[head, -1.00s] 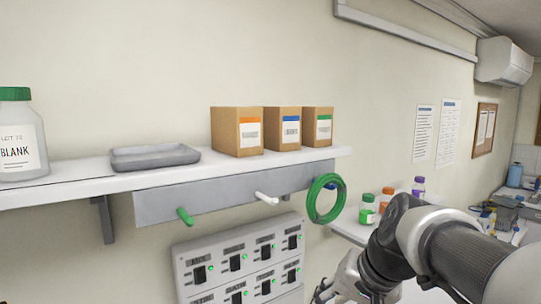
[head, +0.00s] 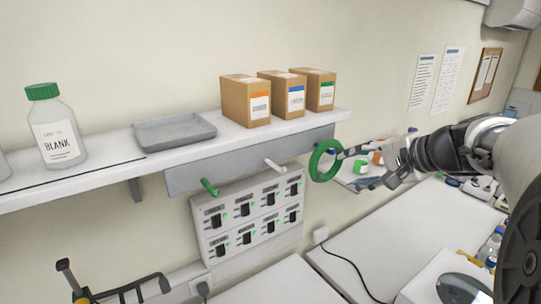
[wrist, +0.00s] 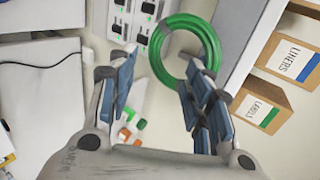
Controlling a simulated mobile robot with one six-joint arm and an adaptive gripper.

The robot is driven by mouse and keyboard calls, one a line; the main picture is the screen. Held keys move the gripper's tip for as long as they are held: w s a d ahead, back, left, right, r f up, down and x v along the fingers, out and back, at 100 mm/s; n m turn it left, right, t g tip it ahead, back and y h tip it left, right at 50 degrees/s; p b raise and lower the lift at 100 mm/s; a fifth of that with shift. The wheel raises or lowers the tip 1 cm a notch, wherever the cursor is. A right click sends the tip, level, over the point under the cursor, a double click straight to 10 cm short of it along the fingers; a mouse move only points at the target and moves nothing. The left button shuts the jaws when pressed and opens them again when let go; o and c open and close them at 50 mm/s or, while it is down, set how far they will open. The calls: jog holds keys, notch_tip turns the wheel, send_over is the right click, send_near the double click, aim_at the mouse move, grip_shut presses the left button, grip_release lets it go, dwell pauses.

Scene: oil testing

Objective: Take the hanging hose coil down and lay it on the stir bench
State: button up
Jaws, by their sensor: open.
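The green hose coil (head: 314,165) hangs at the right end of the grey peg rail (head: 190,181) under the wall shelf. It also shows as a green ring in the wrist view (wrist: 154,52). My gripper (head: 348,153) is beside the coil on its right, pointing toward it. In the wrist view my gripper (wrist: 160,85) is open, with the coil just beyond the fingertips, nearer the right finger. I cannot tell whether they touch. The coil's own peg is mostly hidden. White benches (head: 385,240) lie below; which one is the stir bench is unclear.
The shelf (head: 100,165) holds several cardboard boxes (head: 245,104), a grey tray (head: 175,131) and a BLANK bottle (head: 57,135). Green (head: 209,187) and white (head: 274,165) pegs stick out left of the coil. A switch panel (head: 247,218) is below. Small bottles stand behind my gripper.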

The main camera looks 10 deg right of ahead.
aim_at(328, 176)
jog(key=shift+p+x, duration=0.35)
jog(key=shift+x, duration=3.95)
jog(key=shift+s+f, duration=0.1)
jog(key=shift+s, duration=0.1)
jog(key=shift+c, duration=0.2)
grip_shut()
